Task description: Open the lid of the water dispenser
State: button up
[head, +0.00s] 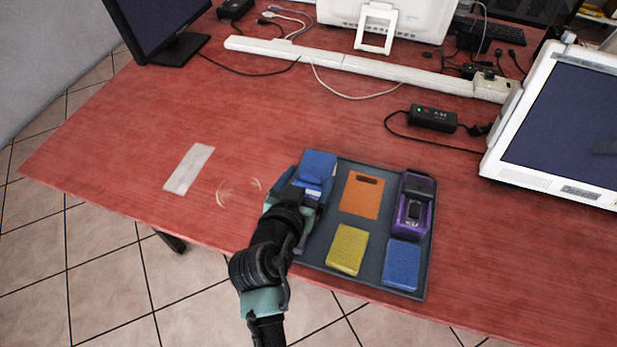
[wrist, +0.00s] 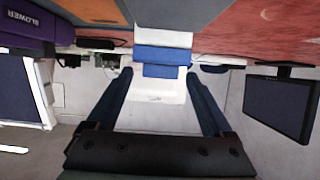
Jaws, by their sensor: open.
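I cannot make out anything that is clearly a water dispenser or its lid. A blue block-like object (head: 317,168) with a small white part sits at the tray's far left corner, right by my gripper (head: 299,195). In the wrist view, which is upside down, a blue and white object (wrist: 163,54) shows ahead between the fingers of my gripper (wrist: 158,78). The fingers are apart, with no object visibly clamped. My gripper hides part of the blue object in the head view, so I cannot tell whether they touch.
The grey tray (head: 378,272) also holds an orange piece (head: 362,195), a yellow block (head: 348,249), a blue block (head: 402,264) and a purple blower (head: 412,210). A white strip (head: 188,169) lies left. Monitors, cables and a black adapter (head: 433,118) stand behind.

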grip_shut()
dwell(0.5)
